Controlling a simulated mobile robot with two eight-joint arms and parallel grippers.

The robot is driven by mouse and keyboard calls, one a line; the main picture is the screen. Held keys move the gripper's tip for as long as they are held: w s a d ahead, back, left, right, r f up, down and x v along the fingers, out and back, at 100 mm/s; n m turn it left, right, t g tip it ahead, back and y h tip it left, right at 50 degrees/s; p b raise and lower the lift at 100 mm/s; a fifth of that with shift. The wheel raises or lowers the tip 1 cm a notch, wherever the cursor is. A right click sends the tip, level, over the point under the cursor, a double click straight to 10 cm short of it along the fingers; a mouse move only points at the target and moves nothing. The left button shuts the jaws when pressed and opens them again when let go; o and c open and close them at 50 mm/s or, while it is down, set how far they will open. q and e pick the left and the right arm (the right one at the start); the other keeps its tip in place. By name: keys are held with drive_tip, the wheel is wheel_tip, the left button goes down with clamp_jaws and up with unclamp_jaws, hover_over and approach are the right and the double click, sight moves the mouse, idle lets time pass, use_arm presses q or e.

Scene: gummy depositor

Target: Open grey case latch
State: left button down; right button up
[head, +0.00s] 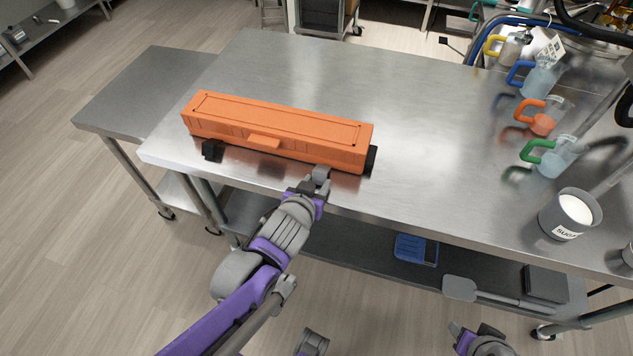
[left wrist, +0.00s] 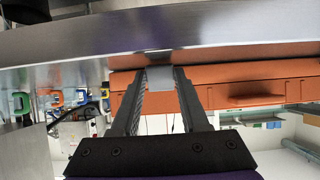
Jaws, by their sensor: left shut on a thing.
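An orange case (head: 285,125) lies shut on the steel table, with a handle-like tab at its front middle. A black piece (head: 212,150) sticks out low at its left front, and another black piece (head: 371,158) shows at its right end. My left gripper (head: 318,180) is at the front face near the right end. In the left wrist view its two dark fingers are on either side of a small grey latch (left wrist: 160,77) against the orange case (left wrist: 235,90), and they are shut on it. The head view hides most of the latch behind the gripper. Part of my right arm shows at the bottom edge, its fingers unclear.
The steel table (head: 430,120) is clear right of the case. Several jugs with coloured handles, such as a green one (head: 550,155), and a sugar tub (head: 570,213) stand along its right side. A lower shelf holds a blue item (head: 416,249). A lower side table (head: 150,90) adjoins at left.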

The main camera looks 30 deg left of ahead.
use_arm(q)
drive_tip(key=shift+f, duration=0.1)
use_arm(e)
drive_tip(key=shift+f, duration=0.1)
idle(0.3)
use_arm(q)
drive_tip(key=shift+c, duration=2)
unclamp_jaws()
use_arm(e)
drive_tip(key=shift+s, duration=0.1)
